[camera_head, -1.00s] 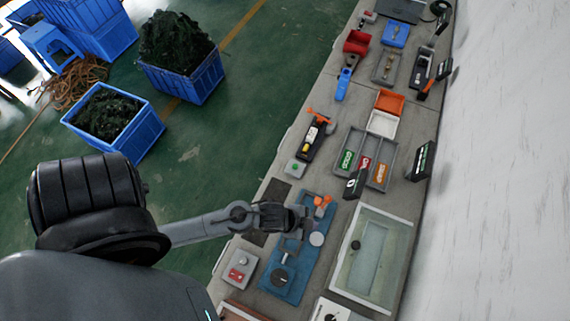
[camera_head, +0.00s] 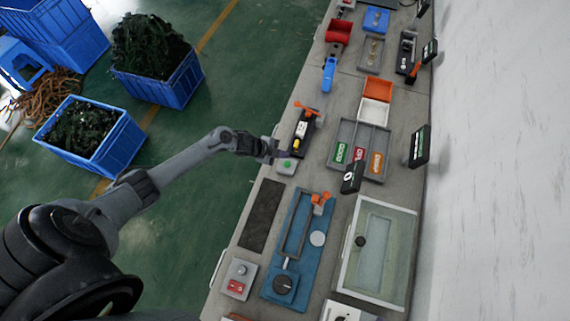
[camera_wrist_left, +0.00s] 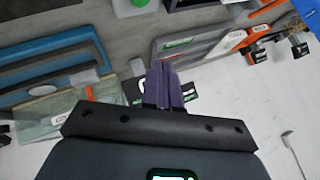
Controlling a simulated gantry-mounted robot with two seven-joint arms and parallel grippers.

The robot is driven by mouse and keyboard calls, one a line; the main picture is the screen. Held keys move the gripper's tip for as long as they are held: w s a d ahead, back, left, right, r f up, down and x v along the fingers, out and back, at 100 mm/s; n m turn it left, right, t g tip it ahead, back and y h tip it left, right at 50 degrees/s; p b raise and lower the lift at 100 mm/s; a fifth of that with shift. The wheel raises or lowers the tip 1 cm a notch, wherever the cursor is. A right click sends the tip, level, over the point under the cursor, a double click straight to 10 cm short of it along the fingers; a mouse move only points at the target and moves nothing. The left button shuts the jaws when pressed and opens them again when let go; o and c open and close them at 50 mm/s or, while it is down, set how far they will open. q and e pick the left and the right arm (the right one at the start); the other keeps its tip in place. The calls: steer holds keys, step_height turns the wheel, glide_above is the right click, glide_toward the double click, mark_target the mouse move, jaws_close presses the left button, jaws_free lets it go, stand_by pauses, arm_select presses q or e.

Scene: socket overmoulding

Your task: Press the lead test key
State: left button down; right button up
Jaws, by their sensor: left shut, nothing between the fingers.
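A small pale box with a round green button (camera_head: 287,165) sits near the left edge of the bench; I take it for the lead test key. It also shows at the top edge of the left wrist view, partly cut off, with its green button (camera_wrist_left: 139,2). My left gripper (camera_head: 276,153) is shut and empty, just beside and above this box in the head view. In the left wrist view its purple-grey fingers (camera_wrist_left: 165,86) are together, and the button lies beyond them. Contact with the button cannot be told. My right gripper is not in view.
A black tester with an orange lever (camera_head: 302,133) stands just behind the green-button box. A dark mat (camera_head: 261,215), a blue fixture (camera_head: 298,252) and a box with red buttons (camera_head: 238,278) lie nearer. A divided grey tray (camera_head: 361,149) stands to the right.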

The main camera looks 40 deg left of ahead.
arm_select(q)
steer(key=shift+w+a+r, duration=0.1)
steer(key=shift+w+r, duration=0.65)
steer(key=shift+w, duration=0.15)
steer(key=shift+f, duration=0.1)
steer(key=b, duration=0.7)
glide_above(285, 164)
step_height(285, 164, down, 7)
steer(key=shift+f+b, duration=0.5)
steer(key=shift+f, duration=0.35)
steer(key=shift+f, duration=0.1)
stand_by(0.8)
steer(key=shift+f+b, duration=0.3)
steer(key=shift+b, duration=0.05)
